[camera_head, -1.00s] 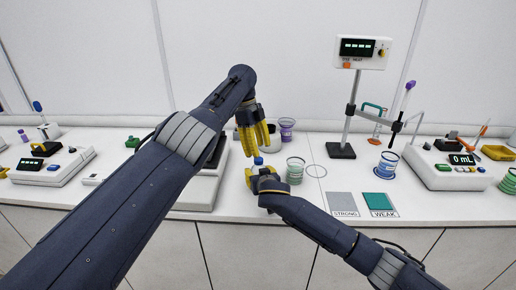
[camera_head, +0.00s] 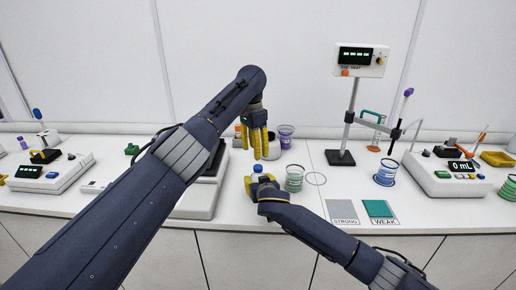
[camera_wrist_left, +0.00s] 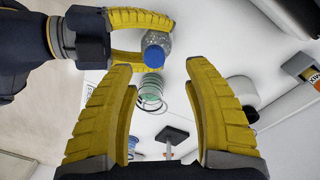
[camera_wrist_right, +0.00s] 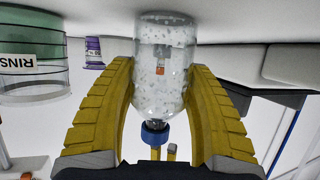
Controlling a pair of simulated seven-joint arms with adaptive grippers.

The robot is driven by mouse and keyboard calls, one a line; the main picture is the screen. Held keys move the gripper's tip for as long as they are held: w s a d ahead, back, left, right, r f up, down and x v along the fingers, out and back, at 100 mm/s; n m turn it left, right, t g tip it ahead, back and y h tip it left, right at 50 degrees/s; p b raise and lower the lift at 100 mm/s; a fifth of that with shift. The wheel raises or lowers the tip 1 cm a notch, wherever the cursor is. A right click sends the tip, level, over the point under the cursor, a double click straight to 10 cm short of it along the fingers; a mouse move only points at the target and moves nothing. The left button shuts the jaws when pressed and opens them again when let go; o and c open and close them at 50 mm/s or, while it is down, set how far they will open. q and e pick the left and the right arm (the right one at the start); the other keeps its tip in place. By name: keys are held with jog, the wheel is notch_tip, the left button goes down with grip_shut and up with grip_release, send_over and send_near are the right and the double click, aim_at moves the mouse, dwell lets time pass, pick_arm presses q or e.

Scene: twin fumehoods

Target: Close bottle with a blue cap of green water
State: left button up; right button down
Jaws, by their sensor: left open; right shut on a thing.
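The clear bottle (camera_wrist_right: 160,85) stands between the fingers of my right gripper (camera_head: 262,184), which is shut on it. The liquid inside looks nearly colourless with pale specks; I see no clear green. The blue cap (camera_wrist_right: 155,134) sits on the bottle's neck; how tightly it is seated I cannot tell. The cap also shows in the left wrist view (camera_wrist_left: 154,56), facing my left gripper. My left gripper (camera_head: 257,155) is open and empty, pointing down just above the cap, with a small gap. Most of the bottle is hidden by the right fingers in the head view.
A green-ringed beaker (camera_head: 294,178) stands just right of the bottle, with a purple cup (camera_head: 286,135) behind. Grey (camera_head: 342,212) and green (camera_head: 379,209) squares lie at front right. A heater stand (camera_head: 341,157) is farther right. A balance (camera_head: 200,198) is at left.

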aim_at(258, 167)
pick_arm(q)
jog(key=n, duration=0.4)
jog(key=shift+s+d+r, duration=0.15)
jog(key=shift+d+r, duration=0.05)
jog(key=shift+r, duration=0.05)
jog(key=n, duration=0.4)
jog(key=shift+s+d+r, duration=0.15)
jog(key=shift+d+r, duration=0.05)
jog(key=n, duration=0.4)
jog(key=shift+s+d+r+y, duration=0.1)
jog(key=shift+d+r+y, duration=0.1)
jog(key=shift+y, duration=0.1)
jog(key=n, duration=0.3)
jog(key=shift+n, duration=0.3)
jog(key=shift+f, duration=0.1)
jog(key=shift+f, duration=3.95)
